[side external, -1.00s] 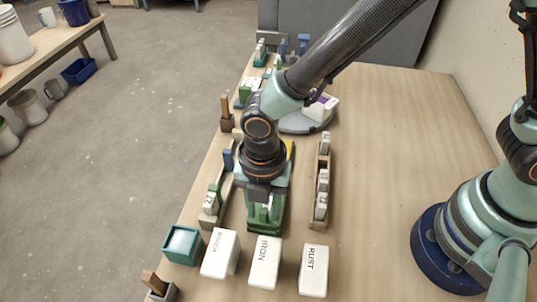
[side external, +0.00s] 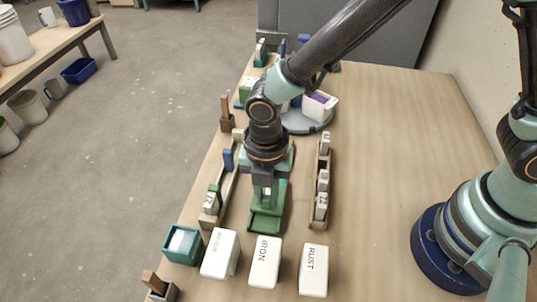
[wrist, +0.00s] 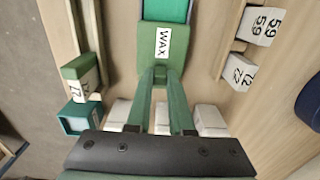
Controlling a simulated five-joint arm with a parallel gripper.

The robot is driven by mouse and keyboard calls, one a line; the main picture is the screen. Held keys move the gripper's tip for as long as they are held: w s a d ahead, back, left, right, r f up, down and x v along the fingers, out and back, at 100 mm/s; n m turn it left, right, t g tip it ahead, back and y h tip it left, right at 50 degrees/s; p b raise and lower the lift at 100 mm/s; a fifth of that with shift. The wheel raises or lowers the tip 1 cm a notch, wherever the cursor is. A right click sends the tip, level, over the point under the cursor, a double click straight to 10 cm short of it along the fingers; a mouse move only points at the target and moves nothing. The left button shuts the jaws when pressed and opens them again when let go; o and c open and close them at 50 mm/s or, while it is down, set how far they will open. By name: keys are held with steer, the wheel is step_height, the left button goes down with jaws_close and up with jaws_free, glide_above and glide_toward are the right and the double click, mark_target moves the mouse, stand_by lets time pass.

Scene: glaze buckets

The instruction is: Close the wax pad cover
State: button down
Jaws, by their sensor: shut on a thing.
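The wax pad cover is a green piece labelled WAX (wrist: 163,42) in the wrist view. A teal strip (wrist: 166,9) shows just beyond its far edge, so it does not hide everything there. My gripper (wrist: 161,76) is shut on the cover's near end, its two green fingers meeting there. In the side view my gripper (side external: 265,195) points down over a long green tray (side external: 266,222), whose near part shows bare. My wrist hides the tray's far part and most of the cover in that view.
White labelled blocks, including IRON (side external: 265,262) and RUST (side external: 314,270), stand at the near side. Racks of numbered blocks flank the tray on the left (side external: 210,207) and right (side external: 321,207). A teal box (side external: 182,244) stands at near left.

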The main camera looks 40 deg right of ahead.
steer(key=shift+w+d, duration=1.35)
steer(key=shift+d, duration=0.05)
steer(key=c, duration=0.9)
jaws_free()
steer(key=shift+r, duration=0.1)
step_height(320, 180, up, 7)
steer(key=shift+f, duration=0.1)
